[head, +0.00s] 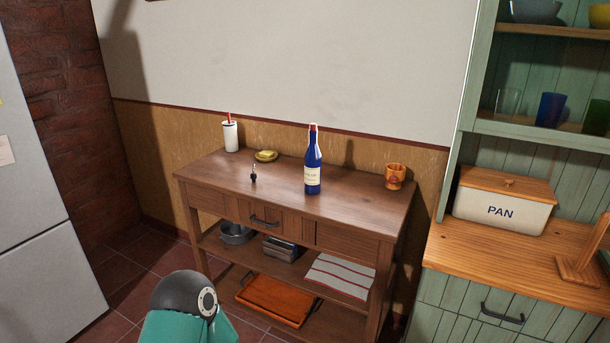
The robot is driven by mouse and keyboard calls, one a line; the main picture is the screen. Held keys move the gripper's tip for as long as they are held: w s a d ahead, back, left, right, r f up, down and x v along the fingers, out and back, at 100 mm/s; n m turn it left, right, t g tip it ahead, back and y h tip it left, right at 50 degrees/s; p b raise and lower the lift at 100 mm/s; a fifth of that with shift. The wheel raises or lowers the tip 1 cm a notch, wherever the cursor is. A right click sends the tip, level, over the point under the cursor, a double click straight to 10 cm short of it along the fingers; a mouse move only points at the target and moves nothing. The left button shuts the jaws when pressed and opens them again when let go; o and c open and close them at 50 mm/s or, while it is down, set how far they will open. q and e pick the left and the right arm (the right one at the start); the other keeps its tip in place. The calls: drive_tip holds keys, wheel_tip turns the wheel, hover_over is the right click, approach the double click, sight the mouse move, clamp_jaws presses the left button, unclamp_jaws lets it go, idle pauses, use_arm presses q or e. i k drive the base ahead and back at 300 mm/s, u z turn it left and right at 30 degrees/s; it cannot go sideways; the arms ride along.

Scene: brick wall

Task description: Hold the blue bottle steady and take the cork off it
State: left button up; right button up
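The blue bottle (312,175) stands upright on the wooden side table (230,174), right of the middle of its top. It has a cream label and a pale, reddish top; I cannot make out the cork clearly at this size. Neither of my grippers shows in the head view. Only a teal and dark rounded part, apparently of my arm, shows at the bottom left, well short of the table.
A small dark pourer-like object (254,176), a yellow item on a dish (265,156), a white canister (230,135) and an orange cup (395,176) stand on the table. A green cabinet (460,290) with a bread box (502,205) stands right. The tabletop's front is mostly clear.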

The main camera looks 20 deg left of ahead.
sight(313, 156)
drive_tip(key=z, duration=0.1)
drive_tip(key=i, duration=0.9)
drive_tip(key=u, duration=0.05)
